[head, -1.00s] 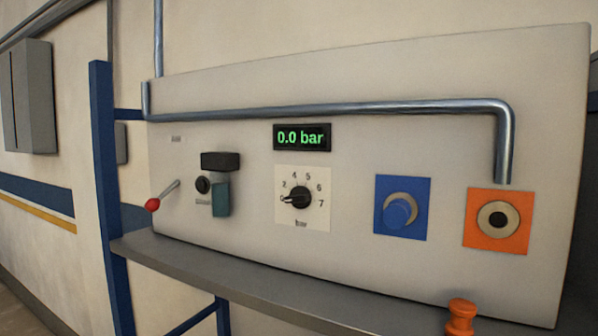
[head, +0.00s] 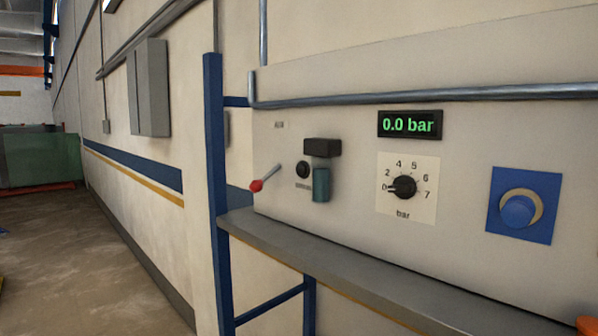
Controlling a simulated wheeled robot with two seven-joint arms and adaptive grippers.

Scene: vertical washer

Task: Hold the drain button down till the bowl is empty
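A round black button (head: 303,169) sits on the pale panel, above a small label too blurred to read surely. Just right of it, a teal bowl (head: 321,185) hangs below a black block (head: 322,147). I cannot tell whether the bowl holds any liquid. Nothing touches the button. A green display (head: 409,124) reads 0.0 bar. Neither of my grippers is in view.
A red-tipped lever (head: 264,178) sticks out left of the button. A dial (head: 405,187) and a blue knob (head: 518,210) are to the right. A grey shelf (head: 330,265) runs below the panel, beside a blue post (head: 214,180).

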